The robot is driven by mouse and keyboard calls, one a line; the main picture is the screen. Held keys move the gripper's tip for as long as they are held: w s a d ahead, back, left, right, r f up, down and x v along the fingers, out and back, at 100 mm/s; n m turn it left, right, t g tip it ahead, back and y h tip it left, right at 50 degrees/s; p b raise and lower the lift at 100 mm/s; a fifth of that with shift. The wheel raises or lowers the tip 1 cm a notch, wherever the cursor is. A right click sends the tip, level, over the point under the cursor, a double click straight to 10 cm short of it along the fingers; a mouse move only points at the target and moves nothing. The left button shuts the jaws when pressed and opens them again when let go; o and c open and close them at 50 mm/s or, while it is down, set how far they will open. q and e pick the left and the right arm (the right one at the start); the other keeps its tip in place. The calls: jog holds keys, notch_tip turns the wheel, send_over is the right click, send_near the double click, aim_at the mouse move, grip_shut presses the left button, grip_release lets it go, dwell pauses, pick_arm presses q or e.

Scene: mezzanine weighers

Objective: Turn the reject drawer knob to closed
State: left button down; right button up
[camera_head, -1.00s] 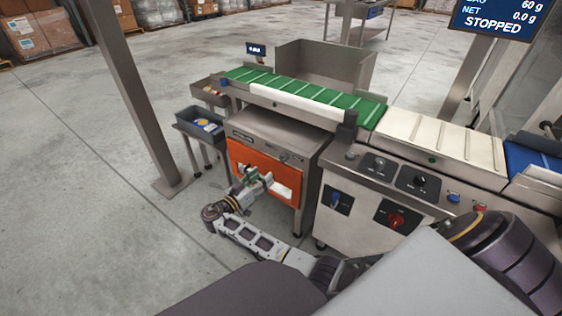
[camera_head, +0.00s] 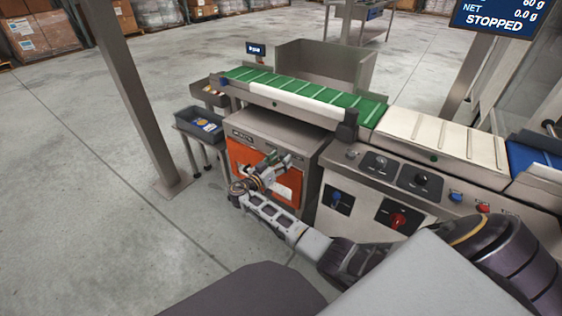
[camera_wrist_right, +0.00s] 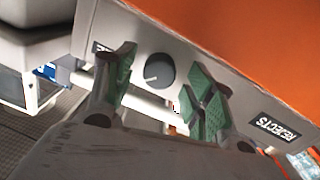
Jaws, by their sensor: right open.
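The reject drawer is in the orange-fronted cabinet (camera_head: 243,163) under the green belt. My right gripper (camera_head: 279,160) is in front of its upper right part and hides the knob in the head view. In the right wrist view, the knob (camera_wrist_right: 160,69) is a round dark grey disc with a short pale pointer line, on a grey strip beside the orange panel (camera_wrist_right: 250,55). My right gripper (camera_wrist_right: 163,88) is open, with one green-padded finger on each side of the knob. Whether the fingers touch it, I cannot tell. My left gripper is out of view.
A control panel with a blue switch (camera_head: 337,197) and a red rotary knob (camera_head: 398,219) stands to the right. A grey bin (camera_head: 199,125) stands left of the cabinet. A steel post (camera_head: 125,95) rises at the left. Floor in front of the post is clear.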

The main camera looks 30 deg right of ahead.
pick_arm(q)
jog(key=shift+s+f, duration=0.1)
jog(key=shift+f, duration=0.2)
pick_arm(e)
jog(key=shift+w+d, duration=0.1)
jog(key=shift+d, duration=0.3)
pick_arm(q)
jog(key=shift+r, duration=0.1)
pick_arm(e)
jog(key=shift+c, duration=0.7)
jog(key=c, duration=0.9)
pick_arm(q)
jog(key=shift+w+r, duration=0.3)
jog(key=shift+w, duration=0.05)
